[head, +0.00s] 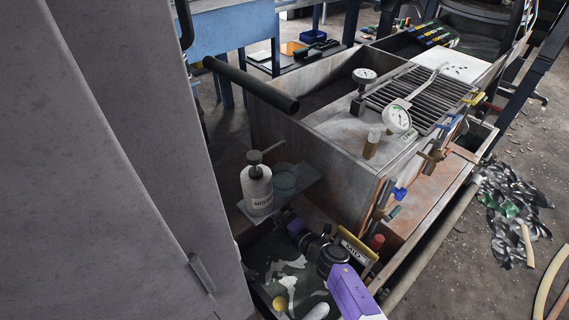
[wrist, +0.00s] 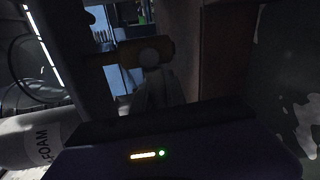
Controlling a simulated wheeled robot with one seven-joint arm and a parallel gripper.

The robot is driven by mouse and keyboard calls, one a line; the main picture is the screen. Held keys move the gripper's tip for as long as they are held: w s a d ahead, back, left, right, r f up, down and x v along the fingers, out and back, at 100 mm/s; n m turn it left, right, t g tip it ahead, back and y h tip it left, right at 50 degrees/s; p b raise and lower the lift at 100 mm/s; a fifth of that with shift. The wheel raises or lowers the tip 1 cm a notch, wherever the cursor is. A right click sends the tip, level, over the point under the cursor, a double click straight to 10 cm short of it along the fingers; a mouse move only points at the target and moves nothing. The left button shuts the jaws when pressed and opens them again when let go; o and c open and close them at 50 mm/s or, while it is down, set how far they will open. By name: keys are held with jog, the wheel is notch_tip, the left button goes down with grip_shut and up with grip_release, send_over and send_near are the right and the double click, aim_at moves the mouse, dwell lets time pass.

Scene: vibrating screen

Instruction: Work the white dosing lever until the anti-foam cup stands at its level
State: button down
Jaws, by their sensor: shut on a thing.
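The white anti-foam bottle (head: 257,188) with a dark pump head stands upright on a small metal shelf (head: 300,188). Its lettered side also shows in the wrist view (wrist: 38,145). The clear greenish anti-foam cup (head: 285,177) stands beside it, below the spout. I cannot read its fill or level mark. My gripper (head: 287,215) is low in front of the shelf, below the cup.
A grey metal tank (head: 325,125) with gauges, a slotted screen and a protruding pipe (head: 262,88) stands behind the shelf. Valves with coloured handles line its right side. A large grey panel (head: 110,160) closes the left.

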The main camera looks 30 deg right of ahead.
jog(key=shift+r+m+p, duration=0.4)
jog(key=shift+r+p, duration=0.05)
jog(key=c, duration=1.7)
grip_release()
jog(key=shift+f, duration=0.25)
jog(key=shift+s, duration=0.1)
jog(key=shift+f+p+v, duration=0.2)
jog(key=shift+p+v, duration=0.1)
jog(key=shift+v, duration=0.65)
jog(key=shift+f+p+v, duration=0.15)
jog(key=shift+p+v, duration=0.1)
jog(key=shift+v, duration=0.75)
jog(key=shift+f+p+v, duration=0.2)
jog(key=shift+p+v, duration=0.1)
jog(key=shift+v, duration=0.65)
jog(key=shift+o, duration=0.5)
jog(key=shift+o, duration=1.1)
